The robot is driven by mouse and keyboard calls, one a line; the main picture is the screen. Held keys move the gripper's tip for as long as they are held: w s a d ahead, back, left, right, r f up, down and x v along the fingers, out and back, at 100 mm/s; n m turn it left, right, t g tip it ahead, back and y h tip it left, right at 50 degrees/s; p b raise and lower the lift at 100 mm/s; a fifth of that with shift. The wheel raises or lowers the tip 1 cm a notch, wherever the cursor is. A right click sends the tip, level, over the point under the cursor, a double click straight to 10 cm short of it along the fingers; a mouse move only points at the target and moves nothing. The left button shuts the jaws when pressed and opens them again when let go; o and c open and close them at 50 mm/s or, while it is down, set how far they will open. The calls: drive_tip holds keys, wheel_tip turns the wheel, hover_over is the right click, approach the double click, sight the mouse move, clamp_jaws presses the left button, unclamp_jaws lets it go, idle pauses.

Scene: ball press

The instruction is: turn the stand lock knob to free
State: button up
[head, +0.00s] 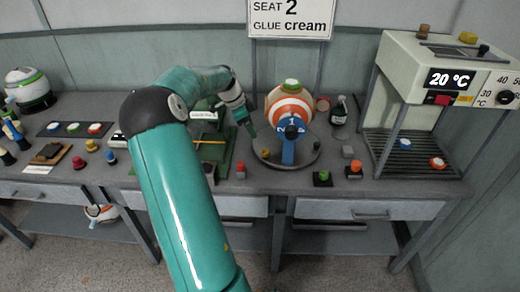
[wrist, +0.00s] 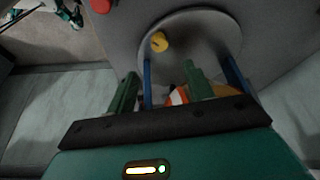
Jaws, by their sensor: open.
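The stand (head: 287,160) has a round grey base and a blue numbered support under an orange-and-white striped ball (head: 290,103). A small yellow knob (head: 265,153) sits on the base's left part; I cannot tell whether it is the lock knob or read its setting. In the wrist view the yellow knob (wrist: 159,42) lies on the grey disc (wrist: 200,35), beyond my fingertips and apart from them. My gripper (wrist: 161,72) is open and empty. In the head view my gripper (head: 246,127) hangs just left of the ball. The ball (wrist: 177,97) is partly hidden behind my gripper.
A dark bottle (head: 340,111) stands right of the stand. Small coloured knobs (head: 322,178) line the bench's front edge. A press-like machine (head: 440,70) reading 20 °C is at the right. A sign above reads "SEAT 2 GLUE cream". My arm hides part of the bench.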

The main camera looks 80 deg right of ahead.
sight(265, 151)
drive_tip(key=x, duration=1.2)
drive_tip(key=shift+s+f, duration=0.1)
drive_tip(key=shift+f, duration=0.15)
drive_tip(key=c, duration=1)
